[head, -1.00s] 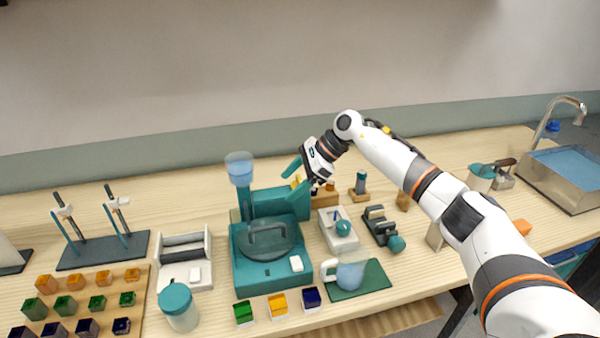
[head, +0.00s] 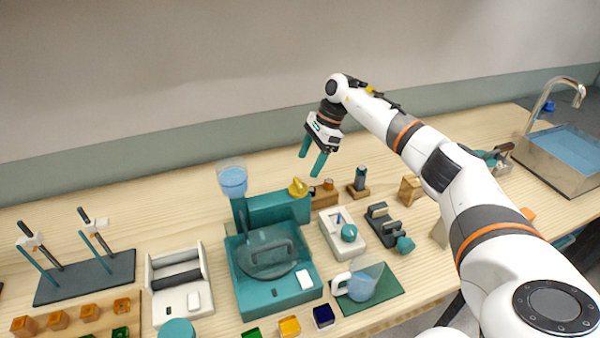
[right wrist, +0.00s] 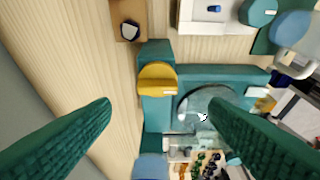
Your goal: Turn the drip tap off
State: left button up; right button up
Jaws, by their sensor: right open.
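The yellow drip tap (head: 298,187) sits on top of the teal housing at the back right of the teal machine (head: 250,297). It also shows in the right wrist view (right wrist: 157,79), ahead of and between my fingers. My right gripper (head: 311,166) is open and empty. It hangs above and slightly behind the tap, its teal fingers pointing down and apart from it. Both fingers show at the sides of the right wrist view (right wrist: 160,102). A clear cup of blue water (head: 232,182) stands above the left end of the housing. My left gripper is out of view.
A wooden block with a dark peg (head: 359,183) stands right of the tap. A white box with a teal knob (head: 334,236) and a jug (head: 363,281) on a green mat (head: 392,296) are nearer the front. The bench behind the machine is clear.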

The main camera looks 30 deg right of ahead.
aim_at(299, 182)
jog(key=p+x, duration=0.1)
jog(key=x, duration=0.2)
jog(key=p+x, duration=0.1)
jog(key=x, duration=0.2)
jog(key=shift+w+a+r, duration=0.1)
jog(key=shift+w, duration=0.15)
jog(key=shift+a+f, duration=0.15)
jog(key=shift+f, duration=0.35)
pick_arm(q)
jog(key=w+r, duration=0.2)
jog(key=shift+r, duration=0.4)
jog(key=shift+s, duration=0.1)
pick_arm(e)
jog(key=c, duration=1)
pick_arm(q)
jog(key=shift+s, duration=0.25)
